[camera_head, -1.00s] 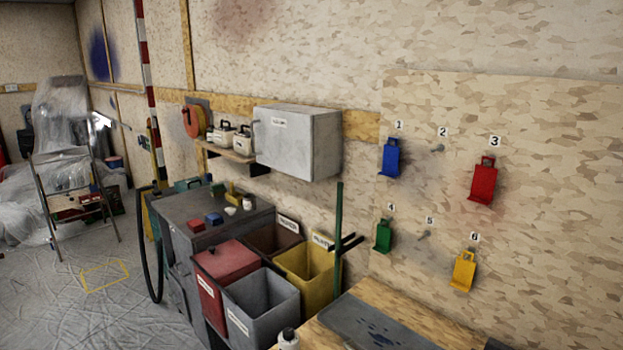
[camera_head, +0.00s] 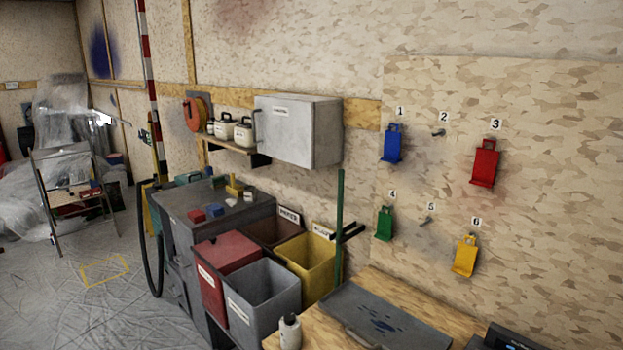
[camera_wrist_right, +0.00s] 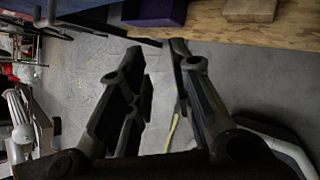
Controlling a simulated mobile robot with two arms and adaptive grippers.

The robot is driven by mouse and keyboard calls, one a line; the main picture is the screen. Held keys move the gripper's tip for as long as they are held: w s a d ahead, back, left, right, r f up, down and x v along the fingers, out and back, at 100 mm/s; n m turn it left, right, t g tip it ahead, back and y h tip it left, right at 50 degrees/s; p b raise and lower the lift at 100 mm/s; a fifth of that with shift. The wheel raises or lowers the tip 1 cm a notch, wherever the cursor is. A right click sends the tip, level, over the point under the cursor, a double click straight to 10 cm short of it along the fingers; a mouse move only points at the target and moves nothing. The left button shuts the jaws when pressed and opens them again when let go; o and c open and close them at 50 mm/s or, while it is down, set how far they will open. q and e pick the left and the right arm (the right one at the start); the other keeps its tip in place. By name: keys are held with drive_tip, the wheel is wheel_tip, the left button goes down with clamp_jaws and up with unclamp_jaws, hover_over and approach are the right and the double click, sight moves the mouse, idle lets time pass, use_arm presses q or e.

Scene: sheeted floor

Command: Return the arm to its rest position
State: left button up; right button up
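My right gripper (camera_wrist_right: 158,60) shows in the right wrist view. Its two dark fingers stand apart with a gap between them, and grey floor shows through the gap. Nothing is held between the fingers. Neither gripper shows in the head view, so my left gripper is out of sight.
A wooden bench (camera_head: 395,285) with a grey mat (camera_head: 350,308) and a white bottle (camera_head: 290,332) is at lower right. Blue (camera_head: 391,143), red (camera_head: 485,163), green (camera_head: 384,224) and yellow (camera_head: 466,256) tags hang on the wall board. Bins (camera_head: 262,318) stand left of the bench.

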drive_tip(key=s+d+f+m+g+h+b, duration=0.1)
drive_tip(key=s+d+f+m+g, duration=0.1)
drive_tip(key=s+f+m, duration=0.4)
drive_tip(key=s+d+f+m+g+h+b, duration=0.1)
drive_tip(key=s+d+f+m+g, duration=0.1)
drive_tip(key=s+f+m, duration=0.35)
use_arm(q)
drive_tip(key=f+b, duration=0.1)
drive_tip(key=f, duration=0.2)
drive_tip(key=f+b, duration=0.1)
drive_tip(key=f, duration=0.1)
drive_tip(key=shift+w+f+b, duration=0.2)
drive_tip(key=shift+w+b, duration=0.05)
drive_tip(key=shift+b, duration=0.1)
use_arm(e)
drive_tip(key=s+f+m+g, duration=0.4)
drive_tip(key=s+f+m, duration=0.8)
drive_tip(key=s+m, duration=0.2)
drive_tip(key=shift+s+a+m+g, duration=0.2)
drive_tip(key=shift+a+m+g, duration=0.1)
drive_tip(key=shift+m, duration=0.45)
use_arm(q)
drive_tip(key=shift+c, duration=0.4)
use_arm(e)
drive_tip(key=shift+o, duration=0.3)
drive_tip(key=shift+f, duration=0.1)
